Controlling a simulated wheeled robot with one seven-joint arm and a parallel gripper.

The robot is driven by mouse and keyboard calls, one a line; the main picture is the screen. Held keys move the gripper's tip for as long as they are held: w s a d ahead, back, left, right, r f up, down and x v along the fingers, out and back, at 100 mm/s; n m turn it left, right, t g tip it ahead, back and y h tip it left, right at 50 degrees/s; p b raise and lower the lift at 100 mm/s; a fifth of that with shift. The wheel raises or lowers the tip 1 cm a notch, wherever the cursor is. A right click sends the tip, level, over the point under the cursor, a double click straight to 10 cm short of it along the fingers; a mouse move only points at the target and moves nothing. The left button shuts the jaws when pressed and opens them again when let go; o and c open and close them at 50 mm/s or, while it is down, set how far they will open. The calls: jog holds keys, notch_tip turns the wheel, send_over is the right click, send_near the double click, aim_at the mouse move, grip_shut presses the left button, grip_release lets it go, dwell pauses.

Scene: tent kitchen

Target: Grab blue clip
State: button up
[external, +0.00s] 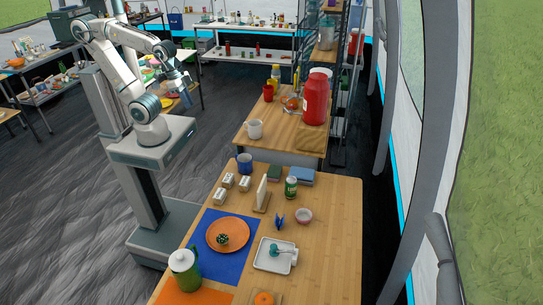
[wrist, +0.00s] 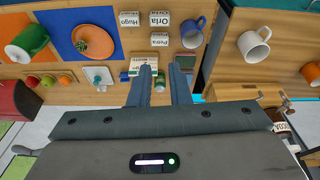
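My gripper (external: 185,95) is raised high in the external view, well away from the clip and not over the near table. In the wrist view its two fingers (wrist: 162,72) are apart with nothing held between them.
A blue mug (external: 244,163) and white name blocks (external: 228,180) stand farther back. The table's right side is clear.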

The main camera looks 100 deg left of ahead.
notch_tip(320, 180, up, 7)
jog(key=t+p, duration=0.1)
jog(key=p, duration=0.3)
jog(key=n+g+b, duration=0.3)
jog(key=n+b, duration=1.5)
jog(key=b, duration=0.1)
send_over(277, 222)
jog(key=s+a, duration=0.1)
jog(key=a, duration=0.1)
notch_tip(277, 222, down, 40)
jog(key=f, duration=0.3)
jog(key=f+p, duration=0.1)
jog(key=f, duration=0.1)
jog(key=shift+w+d, duration=0.2)
jog(key=shift+d, duration=0.1)
grip_shut()
